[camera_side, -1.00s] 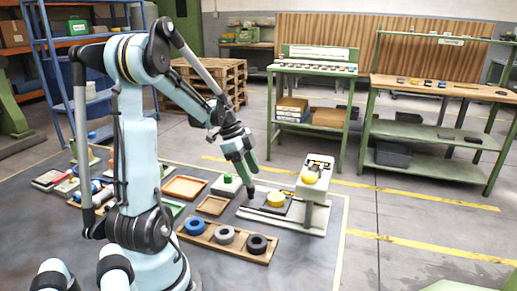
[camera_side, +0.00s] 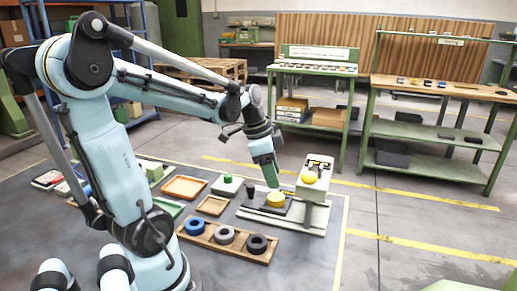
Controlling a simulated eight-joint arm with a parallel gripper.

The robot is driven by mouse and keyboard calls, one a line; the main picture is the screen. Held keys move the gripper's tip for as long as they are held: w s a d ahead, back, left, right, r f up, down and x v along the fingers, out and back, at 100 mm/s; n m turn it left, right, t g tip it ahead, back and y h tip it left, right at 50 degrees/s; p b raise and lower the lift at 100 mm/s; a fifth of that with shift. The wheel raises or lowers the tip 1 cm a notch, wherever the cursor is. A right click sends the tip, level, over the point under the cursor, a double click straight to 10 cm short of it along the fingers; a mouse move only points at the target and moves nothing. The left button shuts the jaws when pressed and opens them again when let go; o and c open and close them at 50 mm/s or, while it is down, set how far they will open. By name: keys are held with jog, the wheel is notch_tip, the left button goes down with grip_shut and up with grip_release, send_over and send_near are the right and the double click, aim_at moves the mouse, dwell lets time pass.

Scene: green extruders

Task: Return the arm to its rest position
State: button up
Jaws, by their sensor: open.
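My gripper (camera_side: 272,184) is at the end of my light-blue arm, pointing down with green fingers. It is open. Its tips are just above or behind a yellow round piece (camera_side: 276,200) on a dark plate of the grey fixture (camera_side: 300,229). I cannot tell whether they touch it. No held object shows between the fingers. My upper arm leans to the left and the forearm reaches right, over the mat.
A white stand with a second yellow piece (camera_side: 309,178) rises close right of my gripper. A wooden tray (camera_side: 219,251) holds blue, grey and black rings in front. Shallow trays (camera_side: 184,188) and a block with a green knob (camera_side: 227,179) lie left. Green workbenches (camera_side: 430,140) stand behind.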

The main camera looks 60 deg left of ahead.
jog(key=s+d+r+n+t+y, duration=0.1)
jog(key=d+n+t, duration=0.3)
jog(key=d, duration=0.9)
jog(key=shift+s+d+n, duration=0.15)
jog(key=shift+d+n, duration=0.1)
jog(key=shift+n, duration=0.65)
